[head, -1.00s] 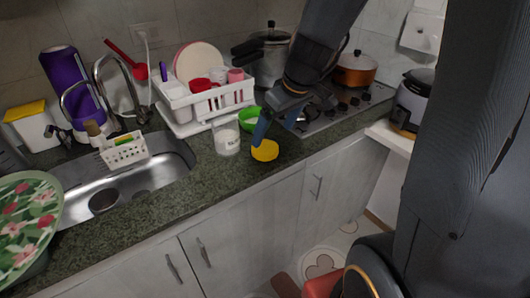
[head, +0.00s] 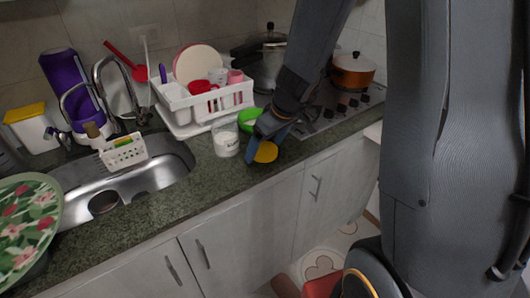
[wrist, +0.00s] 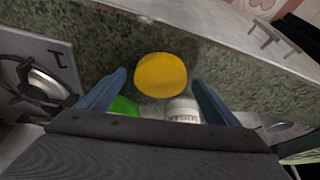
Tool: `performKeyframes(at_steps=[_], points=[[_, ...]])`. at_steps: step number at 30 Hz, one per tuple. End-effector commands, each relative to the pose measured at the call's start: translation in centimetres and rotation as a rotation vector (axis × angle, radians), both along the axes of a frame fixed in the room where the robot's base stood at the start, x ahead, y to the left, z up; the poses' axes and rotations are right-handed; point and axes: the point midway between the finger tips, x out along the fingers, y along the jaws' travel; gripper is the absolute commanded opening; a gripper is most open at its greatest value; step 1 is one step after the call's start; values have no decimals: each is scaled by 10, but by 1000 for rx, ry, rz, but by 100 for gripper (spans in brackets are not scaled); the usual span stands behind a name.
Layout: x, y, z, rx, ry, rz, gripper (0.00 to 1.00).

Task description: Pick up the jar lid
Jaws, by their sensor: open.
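The yellow jar lid (head: 266,152) lies on the green-grey counter near its front edge. It also shows in the wrist view (wrist: 160,75), between and just beyond my two fingertips. My gripper (head: 263,147) is open and empty above the lid, its blue fingers pointing down on either side of it in the head view. In the head view a finger hides part of the lid. A clear jar with white contents (head: 227,138) stands left of the lid, and its "SUGAR" label shows in the wrist view (wrist: 183,112).
A green bowl (head: 247,119) stands behind the lid, close to my gripper. A white dish rack (head: 196,106) is behind the jar, and the stove (head: 325,118) is to the right. The sink (head: 150,178) is at left. The counter (head: 215,175) in front of the jar is clear.

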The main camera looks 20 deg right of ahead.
Motion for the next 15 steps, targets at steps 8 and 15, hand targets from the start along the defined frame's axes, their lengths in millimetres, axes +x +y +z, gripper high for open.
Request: performKeyframes(at_steps=[8,15], points=[[0,0,1,0,0,0,58],[0,0,1,0,0,0,41]])
